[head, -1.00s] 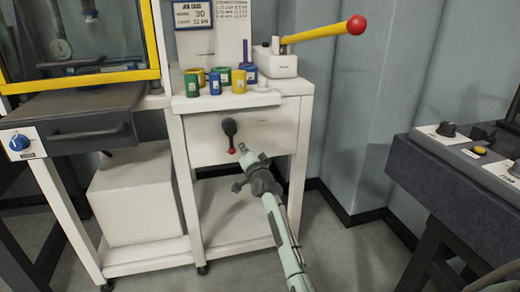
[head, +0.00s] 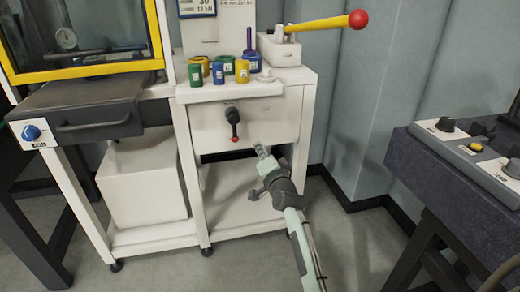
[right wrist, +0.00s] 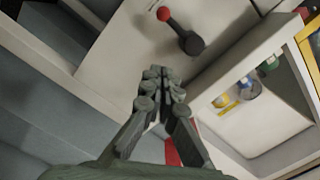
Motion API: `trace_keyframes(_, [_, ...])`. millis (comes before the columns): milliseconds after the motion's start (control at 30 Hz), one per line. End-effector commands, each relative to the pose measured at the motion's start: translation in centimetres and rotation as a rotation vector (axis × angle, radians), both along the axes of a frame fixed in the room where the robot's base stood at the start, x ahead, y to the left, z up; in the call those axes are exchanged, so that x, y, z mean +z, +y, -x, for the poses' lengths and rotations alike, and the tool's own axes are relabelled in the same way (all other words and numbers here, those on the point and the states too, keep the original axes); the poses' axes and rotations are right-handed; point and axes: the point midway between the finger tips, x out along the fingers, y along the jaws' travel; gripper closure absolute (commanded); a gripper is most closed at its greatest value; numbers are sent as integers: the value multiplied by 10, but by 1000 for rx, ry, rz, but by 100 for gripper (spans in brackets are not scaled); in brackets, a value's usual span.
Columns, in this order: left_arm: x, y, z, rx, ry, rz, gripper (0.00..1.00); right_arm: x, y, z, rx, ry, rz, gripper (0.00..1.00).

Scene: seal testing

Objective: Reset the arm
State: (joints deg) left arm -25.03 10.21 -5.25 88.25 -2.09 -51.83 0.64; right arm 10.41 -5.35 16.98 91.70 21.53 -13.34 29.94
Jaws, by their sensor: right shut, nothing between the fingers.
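My right arm comes in from the bottom of the head view. Its gripper (head: 262,152) hangs in front of the white stand, below and to the right of a black lever with a red knob (head: 234,122). The right gripper also shows in the right wrist view (right wrist: 160,80), its fingers together with nothing between them. There the lever (right wrist: 185,38) lies beyond the fingertips, apart from them. My left gripper is not in view.
Several coloured cylinders (head: 217,72) stand on the stand's top (head: 260,86), beside a white box with a yellow, red-tipped handle (head: 318,24). A yellow-framed cabinet (head: 85,71) is at left. A dark table with a control panel (head: 475,150) is at right. Floor is clear between.

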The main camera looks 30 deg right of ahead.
Motion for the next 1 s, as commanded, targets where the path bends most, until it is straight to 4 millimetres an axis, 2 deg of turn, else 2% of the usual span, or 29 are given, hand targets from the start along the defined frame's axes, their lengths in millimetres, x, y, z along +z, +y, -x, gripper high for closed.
trace_keyframes(400, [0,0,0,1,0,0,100,-1,0,0,1,2,2,100])
trace_keyframes(467, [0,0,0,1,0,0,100,-8,2,2,9,21,14,100])
trace_keyframes(533, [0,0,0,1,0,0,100,-27,8,8,30,72,49,100])
trace_keyframes(567, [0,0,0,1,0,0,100,-39,11,12,44,103,74,100])
trace_keyframes(667, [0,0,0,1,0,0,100,-95,26,35,113,252,184,100])
trace_keyframes(700, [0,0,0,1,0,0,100,-121,32,48,150,322,236,100])
trace_keyframes(767, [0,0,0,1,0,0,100,-161,41,72,208,431,316,100])
trace_keyframes(800, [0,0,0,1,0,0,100,-186,46,89,248,500,370,100])
trace_keyframes(867, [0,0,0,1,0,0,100,-222,53,117,310,603,444,100])
trace_keyframes(900, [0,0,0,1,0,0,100,-245,56,138,351,669,494,100])
trace_keyframes(967, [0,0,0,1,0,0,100,-277,60,171,416,767,565,100])
trace_keyframes(1000, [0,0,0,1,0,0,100,-297,62,195,462,831,611,100])
